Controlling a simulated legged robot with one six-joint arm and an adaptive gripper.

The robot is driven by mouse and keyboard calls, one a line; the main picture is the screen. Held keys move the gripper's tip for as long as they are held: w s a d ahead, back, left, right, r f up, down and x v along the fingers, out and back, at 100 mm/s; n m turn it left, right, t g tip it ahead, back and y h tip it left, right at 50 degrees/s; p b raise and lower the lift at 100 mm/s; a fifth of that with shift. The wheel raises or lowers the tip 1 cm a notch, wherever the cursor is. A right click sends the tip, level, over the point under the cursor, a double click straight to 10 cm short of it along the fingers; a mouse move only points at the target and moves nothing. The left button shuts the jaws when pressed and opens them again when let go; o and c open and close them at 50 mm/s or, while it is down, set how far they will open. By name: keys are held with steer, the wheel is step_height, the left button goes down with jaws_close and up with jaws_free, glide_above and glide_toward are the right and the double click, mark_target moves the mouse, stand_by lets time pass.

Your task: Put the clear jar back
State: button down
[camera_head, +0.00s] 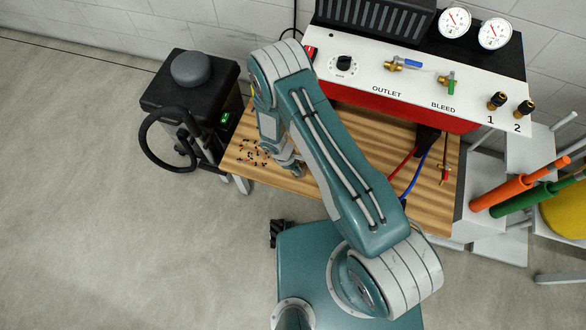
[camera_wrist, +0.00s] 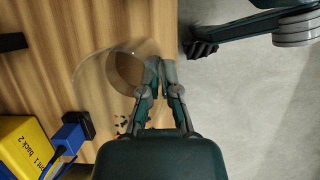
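The clear jar (camera_wrist: 92,75) is a faint see-through round shape above the wooden table top (camera_wrist: 40,70) in the wrist view. A curved rim and a smaller round outline show; its exact tilt and height are hard to tell. My gripper (camera_wrist: 160,63) has its two fingertips almost together at the jar's right edge, and it appears shut on the jar's wall. In the head view my gripper (camera_head: 292,166) is partly hidden by my arm, near the table's left front, and I cannot make out the jar there.
Small dark bits (camera_head: 254,153) lie scattered on the table's left end. A black machine (camera_head: 190,95) stands left of the table. A white gauge panel (camera_head: 415,85) stands at the back, with red and blue hoses (camera_head: 416,178). A yellow block (camera_wrist: 24,148) shows in the wrist view.

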steer(key=w+f, duration=0.1)
steer(key=f, duration=0.1)
steer(key=w+a+f, duration=0.1)
steer(key=w+f, duration=0.1)
steer(key=shift+w+a+f, duration=0.1)
steer(key=shift+a+f, duration=0.05)
steer(key=shift+f, duration=1.4)
steer(key=c, duration=0.8)
jaws_free()
steer(key=v, duration=1.2)
steer(key=shift+r, duration=0.1)
